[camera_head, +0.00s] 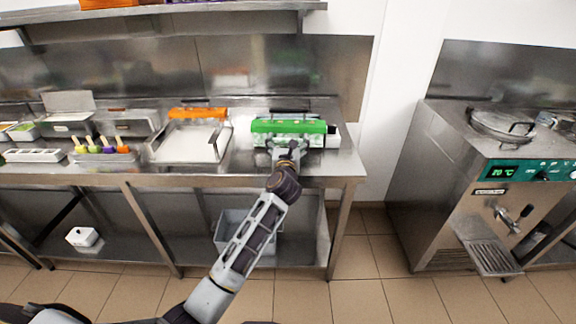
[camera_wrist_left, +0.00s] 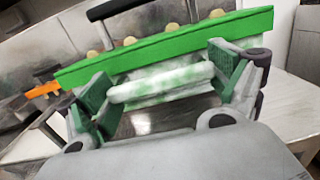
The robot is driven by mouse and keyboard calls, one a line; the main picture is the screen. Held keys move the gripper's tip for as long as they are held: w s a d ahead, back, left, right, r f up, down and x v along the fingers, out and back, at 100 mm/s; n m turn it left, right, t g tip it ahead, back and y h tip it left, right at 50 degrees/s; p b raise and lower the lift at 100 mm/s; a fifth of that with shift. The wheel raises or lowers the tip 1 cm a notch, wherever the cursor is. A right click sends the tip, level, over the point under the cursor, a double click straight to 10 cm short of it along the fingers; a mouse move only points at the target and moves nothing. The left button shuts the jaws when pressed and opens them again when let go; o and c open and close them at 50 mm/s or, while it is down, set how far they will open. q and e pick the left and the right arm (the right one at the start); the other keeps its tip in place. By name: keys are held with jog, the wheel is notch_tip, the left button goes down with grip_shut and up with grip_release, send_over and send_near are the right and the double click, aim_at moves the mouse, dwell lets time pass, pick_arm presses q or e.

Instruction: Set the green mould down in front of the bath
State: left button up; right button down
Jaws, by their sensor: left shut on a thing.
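The green mould (camera_head: 289,126) is a long bright green block with pale stick ends along its top, at the right end of the steel counter. It also fills the top of the left wrist view (camera_wrist_left: 165,45). My left gripper (camera_head: 287,149) is shut on its frosted white front bar (camera_wrist_left: 160,83), with one finger at each end. The mould looks level from the head. A steel vessel with a dark handle (camera_head: 290,112) shows behind it, mostly hidden; I cannot tell whether this is the bath or whether the mould touches anything below. My right gripper is not in view.
A steel tray with a white inside (camera_head: 190,143) stands to the left, an orange block (camera_head: 198,113) behind it. Further left are colourful moulded pieces with sticks (camera_head: 103,149) and a white mould (camera_head: 35,155). The batch freezer (camera_head: 490,190) stands right, across a gap.

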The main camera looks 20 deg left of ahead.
pick_arm(q)
jog(key=shift+f, duration=0.2)
notch_tip(320, 180, down, 4)
jog(key=shift+f+b, duration=0.1)
jog(key=shift+b, duration=0.45)
jog(key=shift+f, duration=0.1)
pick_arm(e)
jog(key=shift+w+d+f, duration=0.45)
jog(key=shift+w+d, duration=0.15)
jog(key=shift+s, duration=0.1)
